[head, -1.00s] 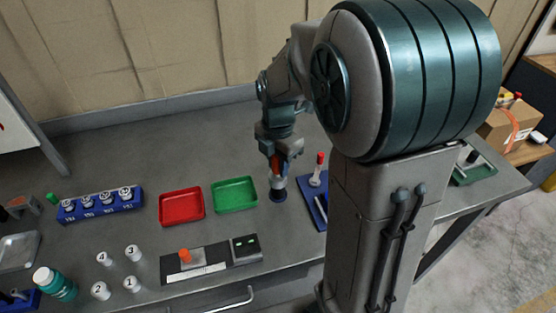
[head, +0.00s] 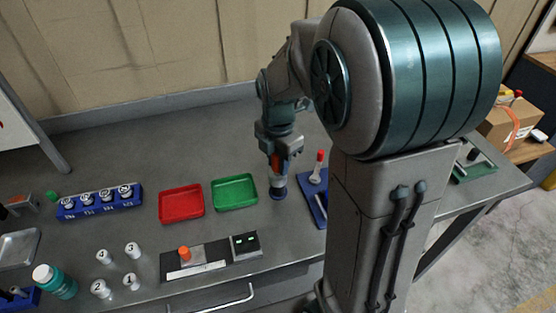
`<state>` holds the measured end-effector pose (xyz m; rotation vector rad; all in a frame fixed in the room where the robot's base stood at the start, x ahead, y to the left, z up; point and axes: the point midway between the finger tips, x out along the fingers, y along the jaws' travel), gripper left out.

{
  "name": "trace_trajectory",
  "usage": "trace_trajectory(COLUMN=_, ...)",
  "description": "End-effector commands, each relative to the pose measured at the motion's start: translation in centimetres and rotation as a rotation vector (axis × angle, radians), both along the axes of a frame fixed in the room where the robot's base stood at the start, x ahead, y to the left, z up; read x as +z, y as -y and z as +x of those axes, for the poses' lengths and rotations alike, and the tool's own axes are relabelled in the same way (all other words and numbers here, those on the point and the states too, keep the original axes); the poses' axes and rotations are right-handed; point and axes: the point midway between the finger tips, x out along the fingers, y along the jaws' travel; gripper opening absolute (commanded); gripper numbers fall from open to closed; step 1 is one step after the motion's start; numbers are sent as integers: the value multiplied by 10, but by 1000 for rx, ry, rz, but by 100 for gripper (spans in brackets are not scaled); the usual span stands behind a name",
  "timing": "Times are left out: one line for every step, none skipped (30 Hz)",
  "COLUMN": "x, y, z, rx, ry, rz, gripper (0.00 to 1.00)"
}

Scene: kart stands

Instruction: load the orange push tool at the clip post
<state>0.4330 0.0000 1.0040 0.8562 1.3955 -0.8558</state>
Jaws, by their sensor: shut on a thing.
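My gripper (head: 276,171) points down near the middle of the bench and is shut on an orange piece (head: 277,161), of which only a small part shows between the fingers; I take it to be the orange push tool. Directly below is a short grey upright cylinder on a round dark blue base (head: 279,192), which looks like the clip post. The fingers hide where the tool and the cylinder meet, so I cannot tell whether they touch or how the tool is seated.
A blue tray (head: 311,207) with a red-topped upright item stands close right of my gripper. A green tray (head: 234,206) and red tray (head: 181,218) lie to the left. A dark plate with an orange knob (head: 184,253) and a small display box (head: 245,244) are in front. Numbered white cylinders (head: 132,250) stand front left.

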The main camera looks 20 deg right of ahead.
Motion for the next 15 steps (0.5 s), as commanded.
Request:
trace_trajectory(x=-1, y=0, z=0, rx=0, ry=0, rz=0, gripper=4)
trace_trajectory(x=-1, y=0, z=0, rx=0, ry=0, rz=0, gripper=4)
trace_trajectory(x=-2, y=0, z=0, rx=0, ry=0, rz=0, gripper=4)
trace_trajectory(x=-2, y=0, z=0, rx=0, ry=0, rz=0, gripper=4)
trace_trajectory(x=-3, y=0, z=0, rx=0, ry=0, rz=0, gripper=4)
trace_trajectory(x=-3, y=0, z=0, rx=0, ry=0, rz=0, gripper=4)
trace_trajectory(x=-3, y=0, z=0, rx=0, ry=0, rz=0, gripper=4)
trace_trajectory(x=-4, y=0, z=0, rx=0, ry=0, rz=0, gripper=4)
trace_trajectory(x=-4, y=0, z=0, rx=0, ry=0, rz=0, gripper=4)
trace_trajectory(x=-5, y=0, z=0, rx=0, ry=0, rz=0, gripper=4)
trace_trajectory(x=-5, y=0, z=0, rx=0, ry=0, rz=0, gripper=4)
trace_trajectory(x=-6, y=0, z=0, rx=0, ry=0, rz=0, gripper=4)
trace_trajectory(x=-6, y=0, z=0, rx=0, ry=0, rz=0, gripper=4)
trace_trajectory(x=-6, y=0, z=0, rx=0, ry=0, rz=0, gripper=4)
trace_trajectory(x=-7, y=0, z=0, rx=0, ry=0, rz=0, gripper=4)
